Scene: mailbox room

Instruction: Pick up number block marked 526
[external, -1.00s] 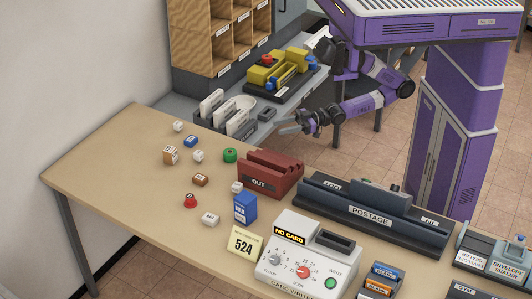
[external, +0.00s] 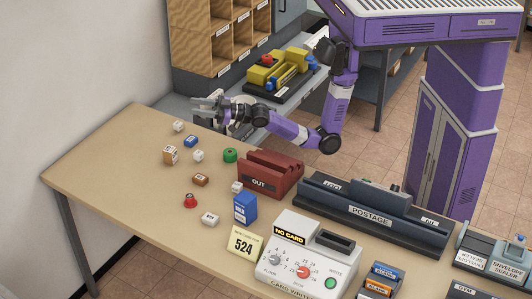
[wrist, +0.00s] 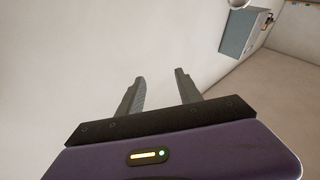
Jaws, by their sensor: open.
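Several small blocks lie on the tan table in the external view, and their markings are too small to read, so I cannot tell which is 526. White blocks lie at the back left (external: 179,125), in the middle (external: 198,156), beside the red rack (external: 237,187) and at the front (external: 210,219). A tan block with a white label (external: 171,155), a blue block (external: 191,141) and a brown block (external: 200,180) lie among them. My gripper (external: 196,103) is open and empty, above the table's back edge. In the wrist view its fingers (wrist: 160,87) are apart, facing a bare wall.
A green round piece (external: 230,155) and a red piece (external: 190,201) lie among the blocks. The table's left part is clear.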

